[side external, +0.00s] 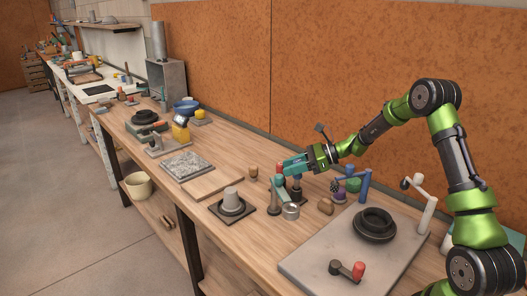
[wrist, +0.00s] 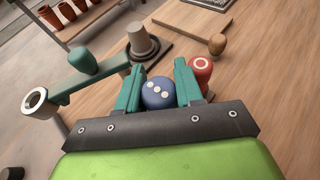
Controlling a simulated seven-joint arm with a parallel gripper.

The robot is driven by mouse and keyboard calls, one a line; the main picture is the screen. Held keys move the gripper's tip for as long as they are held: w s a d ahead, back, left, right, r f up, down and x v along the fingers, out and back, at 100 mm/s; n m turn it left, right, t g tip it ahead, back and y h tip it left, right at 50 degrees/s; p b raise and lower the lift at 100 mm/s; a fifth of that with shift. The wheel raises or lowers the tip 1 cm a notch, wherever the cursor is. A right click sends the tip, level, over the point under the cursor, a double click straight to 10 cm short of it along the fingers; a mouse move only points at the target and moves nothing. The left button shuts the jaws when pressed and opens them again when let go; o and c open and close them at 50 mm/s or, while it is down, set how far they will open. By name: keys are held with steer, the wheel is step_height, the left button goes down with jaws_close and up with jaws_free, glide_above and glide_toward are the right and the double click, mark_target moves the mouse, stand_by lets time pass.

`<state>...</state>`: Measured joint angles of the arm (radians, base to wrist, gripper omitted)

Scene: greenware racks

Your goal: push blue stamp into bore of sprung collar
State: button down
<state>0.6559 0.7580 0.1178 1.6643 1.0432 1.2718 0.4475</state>
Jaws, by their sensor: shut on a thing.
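A silver ring (side external: 290,211) in the side view seems to be the same part.
A red stamp with a white ring mark (wrist: 201,68) is close beside the right finger. A grey cone on a dark plate (side external: 232,201) and a wooden knob (side external: 253,173) are nearby. A grey slab (side external: 325,252) with a black ring fills the bench's near right.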

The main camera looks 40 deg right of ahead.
steer(key=shift+r, duration=1.75)
steer(key=s+a+r+n+g+y, duration=0.2)
steer(key=s+a+r, duration=0.8)
steer(key=a, duration=0.5)
steer(key=shift+s+r+n+g+y, duration=0.4)
steer(key=shift+s+n+g, duration=0.2)
steer(key=shift+n+g, duration=0.35)
steer(key=shift+f, duration=0.2)
steer(key=shift+f, duration=2.8)
steer(key=shift+f, duration=0.15)
